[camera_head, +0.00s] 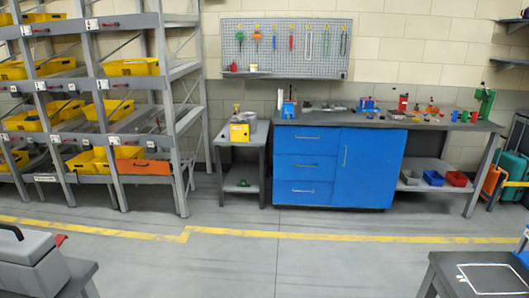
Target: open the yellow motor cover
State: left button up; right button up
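A small yellow box-like unit (239,132) stands on a grey side table (257,141) left of the blue workbench. It looks like the yellow motor cover, with a greyish part behind and above it. It is too small to tell its hinge or latch, and I cannot tell for sure whether it is open or shut. Neither of my grippers shows in the head view.
A blue workbench (308,167) with tools on top stands right of the side table. A rack (113,84) with yellow bins is at the left. Grey furniture (27,265) and a dark table (482,262) stand in the near corners. The floor between (240,220) is clear.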

aim_at(238, 132)
jog(key=i, duration=1.95)
jog(key=i+j, duration=0.1)
jog(key=i, duration=1.85)
jog(key=l+z, duration=0.05)
jog(key=l, duration=0.05)
